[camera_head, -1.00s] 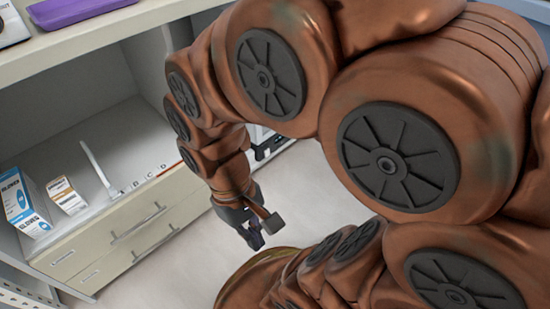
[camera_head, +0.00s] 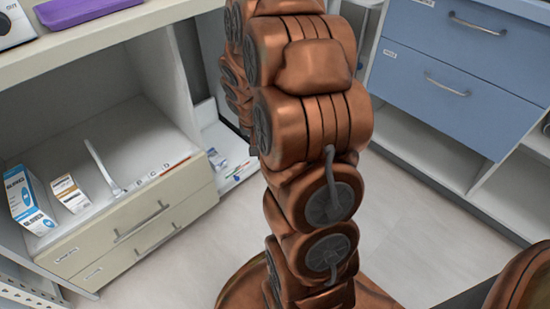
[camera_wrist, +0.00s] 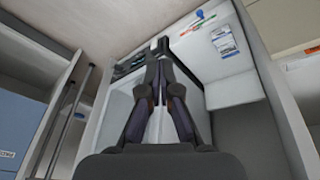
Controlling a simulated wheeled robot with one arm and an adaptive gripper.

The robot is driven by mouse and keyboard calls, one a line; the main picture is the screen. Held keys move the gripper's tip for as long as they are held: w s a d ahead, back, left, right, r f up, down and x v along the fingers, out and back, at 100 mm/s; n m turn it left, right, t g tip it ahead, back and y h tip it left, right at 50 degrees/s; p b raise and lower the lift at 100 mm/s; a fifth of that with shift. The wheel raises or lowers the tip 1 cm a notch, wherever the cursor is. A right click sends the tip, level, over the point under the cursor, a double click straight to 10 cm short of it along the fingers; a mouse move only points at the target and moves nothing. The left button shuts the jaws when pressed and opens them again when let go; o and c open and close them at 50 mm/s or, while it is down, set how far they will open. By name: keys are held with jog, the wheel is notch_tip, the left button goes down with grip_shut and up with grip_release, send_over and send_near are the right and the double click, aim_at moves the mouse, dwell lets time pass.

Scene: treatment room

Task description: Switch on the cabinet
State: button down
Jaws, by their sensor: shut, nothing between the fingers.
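In the wrist view my gripper (camera_wrist: 160,45) is shut and empty. Its fingertips are in front of an open white cabinet (camera_wrist: 235,90), overlapping its upper part in the picture; I cannot tell whether they touch it. A dark slotted part (camera_wrist: 130,62) shows just left of the fingertips. I cannot make out a switch. In the head view the narrow open cabinet (camera_head: 204,112) stands left of my arm, partly hidden by it. My gripper is hidden there behind my arm.
Beige drawers (camera_head: 140,228) and a shelf with a blue-and-white box (camera_head: 28,200) and a smaller box (camera_head: 69,193) are at left in the head view. A purple case (camera_head: 85,10) lies on the counter. Blue drawers (camera_head: 455,65) stand at right. The floor (camera_head: 425,235) is clear.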

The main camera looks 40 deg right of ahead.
jog(key=w+d+f+m+t, duration=0.2)
jog(key=w+d+f+m, duration=0.1)
jog(key=d+f, duration=0.5)
jog(key=w+d+f+m+t, duration=0.2)
jog(key=w+d+f, duration=0.1)
jog(key=d+f, duration=0.45)
jog(key=s+d+f+m+t+y, duration=0.1)
jog(key=s+d+f+m+t, duration=0.1)
jog(key=f, duration=0.4)
jog(key=s+d+f+m+t+y, duration=0.1)
jog(key=s+d+f+m+t, duration=0.1)
jog(key=f, duration=0.5)
jog(key=shift+s+m+t+y+p, duration=0.35)
jog(key=shift+s+m+t, duration=0.15)
jog(key=shift+s+m, duration=0.45)
jog(key=w+r+b+x, duration=0.1)
jog(key=b+x, duration=0.4)
jog(key=x, duration=0.8)
jog(key=shift+w+r+b, duration=0.2)
jog(key=shift+b, duration=0.1)
